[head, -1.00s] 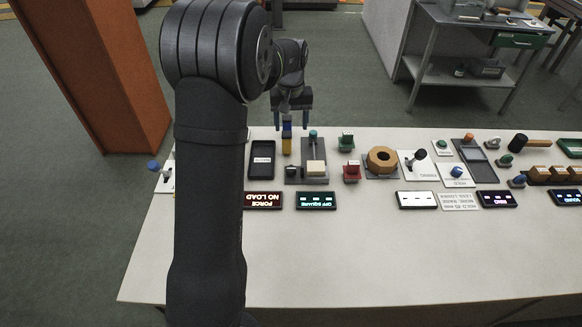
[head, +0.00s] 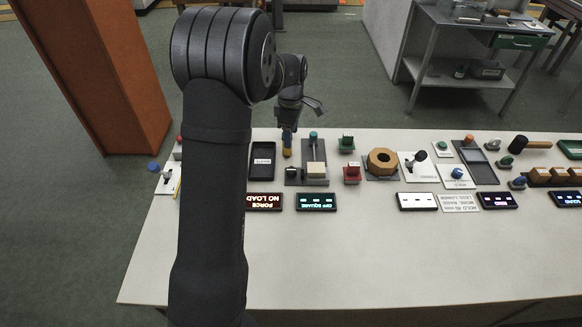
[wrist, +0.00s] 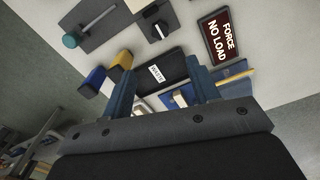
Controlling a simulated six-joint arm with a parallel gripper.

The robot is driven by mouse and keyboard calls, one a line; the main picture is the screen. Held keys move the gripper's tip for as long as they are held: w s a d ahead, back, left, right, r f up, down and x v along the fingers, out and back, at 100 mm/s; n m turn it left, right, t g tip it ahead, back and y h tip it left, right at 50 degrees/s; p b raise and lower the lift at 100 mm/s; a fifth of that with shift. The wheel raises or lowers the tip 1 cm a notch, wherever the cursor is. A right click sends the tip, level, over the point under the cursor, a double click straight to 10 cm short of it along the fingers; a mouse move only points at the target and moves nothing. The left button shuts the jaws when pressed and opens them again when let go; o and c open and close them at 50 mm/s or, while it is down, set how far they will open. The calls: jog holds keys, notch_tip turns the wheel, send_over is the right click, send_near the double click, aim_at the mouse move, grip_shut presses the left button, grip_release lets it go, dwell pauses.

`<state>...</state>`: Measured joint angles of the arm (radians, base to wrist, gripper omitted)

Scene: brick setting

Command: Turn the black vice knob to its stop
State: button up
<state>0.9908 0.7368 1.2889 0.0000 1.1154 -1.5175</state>
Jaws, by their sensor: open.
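A small black knob (head: 291,172) sits at the left of a grey plate (head: 315,184), beside a pale block (head: 317,168). I cannot tell for sure that it is the vice knob. A black knob also shows at the top of the wrist view (wrist: 155,14). My gripper (head: 289,128) is beyond the row of fixtures, turned side-on. In the wrist view my gripper (wrist: 162,82) has its two blue fingers apart, with nothing held between them and apart from the knob. A black tray (wrist: 158,70) with a label shows behind the fingers.
A display reading FORCE NO LOAD (head: 263,202) lies nearer. The table's near part (head: 400,260) is clear.

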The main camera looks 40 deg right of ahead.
aim_at(291, 170)
notch_tip(291, 170, down, 15)
jog(key=shift+f, duration=0.15)
jog(key=shift+c, duration=0.2)
jog(key=c, duration=0.9)
